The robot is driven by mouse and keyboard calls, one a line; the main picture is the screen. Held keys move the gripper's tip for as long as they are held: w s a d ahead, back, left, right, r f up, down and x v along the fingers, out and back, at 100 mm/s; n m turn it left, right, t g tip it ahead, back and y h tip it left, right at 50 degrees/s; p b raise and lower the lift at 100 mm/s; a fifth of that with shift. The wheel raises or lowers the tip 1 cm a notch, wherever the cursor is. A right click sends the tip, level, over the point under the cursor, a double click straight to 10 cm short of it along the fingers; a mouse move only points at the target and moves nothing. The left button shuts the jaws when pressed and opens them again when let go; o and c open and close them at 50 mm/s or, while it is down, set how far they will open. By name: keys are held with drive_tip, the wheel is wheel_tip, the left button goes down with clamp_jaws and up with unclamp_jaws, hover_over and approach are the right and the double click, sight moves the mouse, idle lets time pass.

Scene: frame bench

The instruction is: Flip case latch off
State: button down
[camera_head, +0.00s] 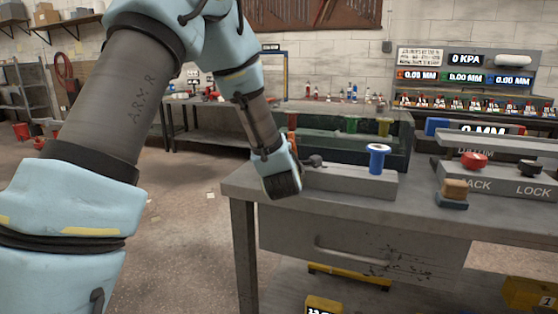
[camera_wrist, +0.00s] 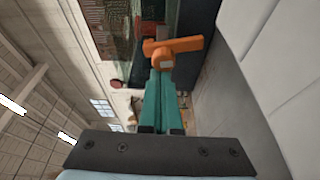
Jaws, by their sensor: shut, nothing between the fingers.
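The orange case latch (camera_wrist: 178,47) shows in the wrist view as a lever with a round pivot, on the dark side of the case (camera_wrist: 198,22). My gripper (camera_wrist: 161,74) has its teal fingers shut together and empty. Its tips are at or very close to the latch's pivot end; I cannot tell whether they touch. In the head view, the dark green case (camera_head: 398,158) stands on the bench, and a bit of orange at its left end shows just above my wrist. My fingers are hidden behind my wrist there.
The grey bench (camera_head: 232,181) has a grey block with a blue spool (camera_head: 376,158) in front of the case. A panel with a red knob (camera_head: 474,160) and a wooden-topped block (camera_head: 454,190) stand to the right. Open floor lies left of the bench.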

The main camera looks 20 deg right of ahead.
drive_tip(key=shift+s+d+f+m+b, duration=0.1)
drive_tip(key=shift+d+m+b, duration=0.05)
drive_tip(key=shift+m+b, duration=0.15)
drive_tip(key=shift+s+d+r+b, duration=0.1)
drive_tip(key=shift+d+r+b, duration=0.1)
drive_tip(key=shift+b, duration=0.35)
drive_tip(key=shift+r, duration=0.15)
drive_tip(key=shift+s, duration=0.1)
